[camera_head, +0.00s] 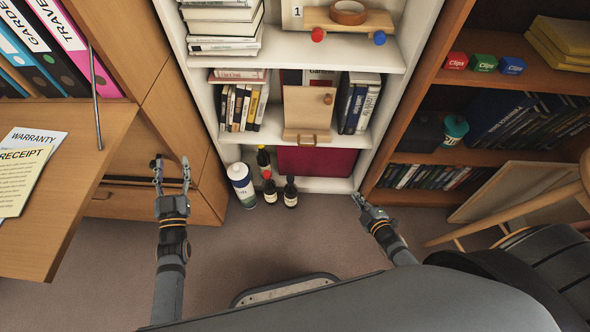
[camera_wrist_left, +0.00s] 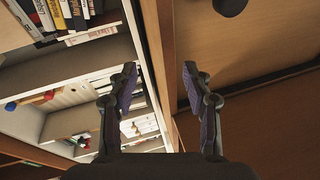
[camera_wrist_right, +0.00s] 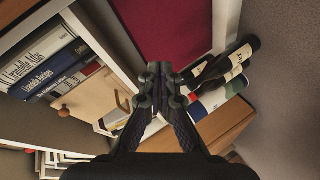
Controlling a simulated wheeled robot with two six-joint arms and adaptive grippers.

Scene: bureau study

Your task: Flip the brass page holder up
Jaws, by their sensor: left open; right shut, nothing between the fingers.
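The brass page holder (camera_head: 308,138) is a thin brass loop at the lower front edge of a wooden book stand (camera_head: 306,107) on the middle white shelf. It hangs low at the front ledge. In the right wrist view the brass page holder (camera_wrist_right: 123,100) shows on the pale wooden stand (camera_wrist_right: 92,98), left of my fingers. My right gripper (camera_head: 358,197) is shut and empty, below and right of the stand, and apart from it. It also shows in the right wrist view (camera_wrist_right: 160,72). My left gripper (camera_head: 172,166) is open and empty by the left cabinet.
Books flank the stand on both sides (camera_head: 242,106). A dark red panel (camera_head: 317,160) stands below it. Several bottles (camera_head: 290,191) and a white container (camera_head: 241,184) stand on the floor between my grippers. An open wooden flap (camera_head: 60,190) juts out at left.

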